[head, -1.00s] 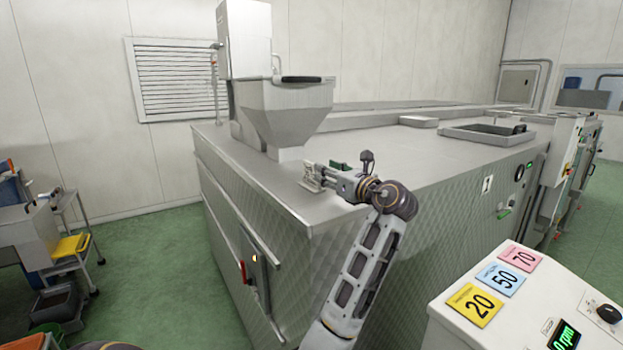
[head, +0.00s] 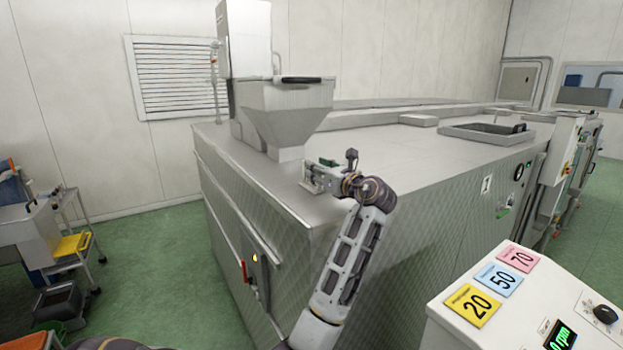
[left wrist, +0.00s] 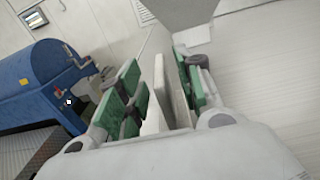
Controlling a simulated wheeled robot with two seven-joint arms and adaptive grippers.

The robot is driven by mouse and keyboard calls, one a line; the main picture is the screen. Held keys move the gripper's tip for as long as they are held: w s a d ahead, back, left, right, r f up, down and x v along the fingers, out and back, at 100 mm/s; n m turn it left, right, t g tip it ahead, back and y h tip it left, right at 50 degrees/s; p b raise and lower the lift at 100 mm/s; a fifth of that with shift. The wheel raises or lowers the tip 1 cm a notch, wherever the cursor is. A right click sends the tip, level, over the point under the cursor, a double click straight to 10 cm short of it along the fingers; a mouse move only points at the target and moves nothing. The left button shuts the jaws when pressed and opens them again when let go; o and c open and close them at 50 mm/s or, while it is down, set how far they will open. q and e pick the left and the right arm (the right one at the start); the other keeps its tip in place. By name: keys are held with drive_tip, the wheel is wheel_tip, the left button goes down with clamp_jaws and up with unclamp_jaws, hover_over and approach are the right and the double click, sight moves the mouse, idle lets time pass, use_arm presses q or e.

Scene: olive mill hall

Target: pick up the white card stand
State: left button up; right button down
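My left gripper (head: 316,177) is at the near-left top edge of the large steel machine, below the hopper. In the left wrist view, its green-padded fingers (left wrist: 160,95) stand on both sides of upright white panels. These panels look like the white card stand (left wrist: 164,88). One finger is close to the panels on each side, but I cannot tell whether both press on them. In the head view the stand is small and mostly hidden by the gripper. My right gripper is not in view.
The steel machine top (head: 400,160) is largely clear to the right of the gripper. The steel hopper (head: 283,110) stands just behind it. A control panel with coloured number cards (head: 498,278) is at front right. The wrist view shows a blue machine (left wrist: 45,85) at left.

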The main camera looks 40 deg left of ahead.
use_arm(q)
drive_tip(key=shift+w+a, duration=0.2)
drive_tip(key=shift+a, duration=0.5)
drive_tip(key=shift+c, duration=0.2)
clamp_jaws()
